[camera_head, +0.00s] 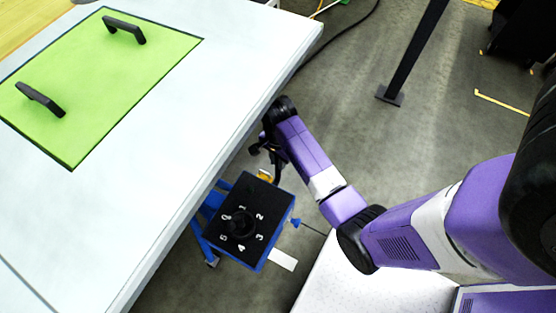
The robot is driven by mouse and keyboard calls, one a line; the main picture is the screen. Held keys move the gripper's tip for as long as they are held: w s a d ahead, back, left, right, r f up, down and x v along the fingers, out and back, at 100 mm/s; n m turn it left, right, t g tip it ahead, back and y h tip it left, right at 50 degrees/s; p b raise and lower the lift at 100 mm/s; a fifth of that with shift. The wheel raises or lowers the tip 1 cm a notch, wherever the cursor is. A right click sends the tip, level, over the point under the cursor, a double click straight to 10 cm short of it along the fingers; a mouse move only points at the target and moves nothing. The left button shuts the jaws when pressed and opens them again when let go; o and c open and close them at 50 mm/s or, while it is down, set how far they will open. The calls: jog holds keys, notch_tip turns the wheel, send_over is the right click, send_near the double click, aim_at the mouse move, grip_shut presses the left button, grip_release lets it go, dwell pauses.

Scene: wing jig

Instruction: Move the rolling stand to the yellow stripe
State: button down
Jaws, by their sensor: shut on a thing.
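The rolling stand (228,254) has a blue frame and a black top with a dial knob and the numbers 0 to 5. It stands on the floor close beside the large white wing panel, and its left side is partly hidden under the panel edge. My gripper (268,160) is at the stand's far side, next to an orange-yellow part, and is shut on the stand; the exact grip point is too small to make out. Thin yellow stripes mark the floor at the right (502,103) and at the top right corner; I cannot tell which one the task names.
The white panel (110,215) with a green hatch (105,85) and two black handles fills the left. A black post (412,55) stands on the floor at upper centre. A dark cable lies near the panel.

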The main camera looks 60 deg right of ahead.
jog(key=shift+a, duration=0.1)
dwell(0.8)
jog(key=p, duration=0.8)
send_near(252, 213)
notch_tip(252, 213, down, 5)
jog(key=shift+f, duration=0.2)
jog(key=a, duration=2.2)
jog(key=shift+s+f, duration=0.35)
jog(key=shift+a, duration=0.1)
jog(key=c, duration=1.5)
grip_release()
jog(key=shift+o, duration=1)
jog(key=shift+w, duration=0.15)
jog(key=shift+r, duration=0.1)
notch_tip(252, 213, up, 8)
jog(key=p, duration=0.1)
